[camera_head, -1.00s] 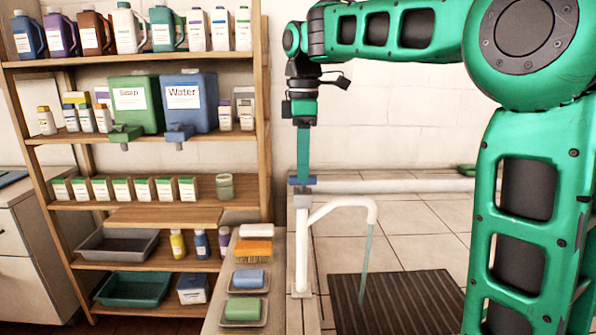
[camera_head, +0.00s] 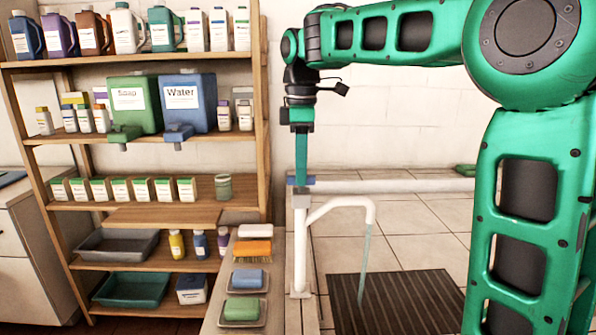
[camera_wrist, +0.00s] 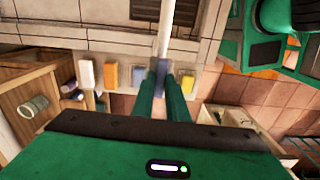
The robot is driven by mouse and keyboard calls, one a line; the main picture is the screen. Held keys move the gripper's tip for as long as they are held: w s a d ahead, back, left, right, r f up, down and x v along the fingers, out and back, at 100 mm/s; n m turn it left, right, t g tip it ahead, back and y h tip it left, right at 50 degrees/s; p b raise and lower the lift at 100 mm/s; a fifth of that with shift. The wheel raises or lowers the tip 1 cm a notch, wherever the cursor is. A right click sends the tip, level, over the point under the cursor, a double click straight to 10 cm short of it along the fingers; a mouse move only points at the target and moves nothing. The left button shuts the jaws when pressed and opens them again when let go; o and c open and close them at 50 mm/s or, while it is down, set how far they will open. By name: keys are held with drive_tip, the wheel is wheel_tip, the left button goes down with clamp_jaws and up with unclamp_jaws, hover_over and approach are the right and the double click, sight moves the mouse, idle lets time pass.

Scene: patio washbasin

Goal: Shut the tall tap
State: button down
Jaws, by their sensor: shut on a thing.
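The tall tap (camera_head: 300,245) is a white upright pipe with a curved spout (camera_head: 345,204) reaching right. A pale stream of water (camera_head: 366,245) runs from the spout's end down to the dark ribbed grate. A blue handle (camera_head: 309,180) sits on top of the pipe. My gripper (camera_head: 301,180) points straight down from above and is shut on this handle, with blue showing on both sides of the fingers. In the wrist view my gripper's two green fingers (camera_wrist: 161,72) are close together at the top of the white pipe (camera_wrist: 166,30).
Left of the tap, a ledge holds a white block (camera_head: 255,231), an orange brush (camera_head: 252,248), a blue sponge (camera_head: 249,279) and a green bar (camera_head: 242,308). A wooden shelf (camera_head: 150,136) with bottles and two dispensers stands farther left. The ribbed grate (camera_head: 400,300) lies below the spout.

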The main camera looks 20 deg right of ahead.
drive_tip(key=shift+w+m, duration=0.15)
drive_tip(key=shift+m, duration=0.15)
drive_tip(key=m, duration=0.3)
drive_tip(key=shift+d+m, duration=0.1)
drive_tip(key=shift+m, duration=0.3)
drive_tip(key=m, duration=1.3)
drive_tip(key=shift+m, duration=0.3)
drive_tip(key=c, duration=1.7)
unclamp_jaws()
drive_tip(key=shift+c, duration=0.2)
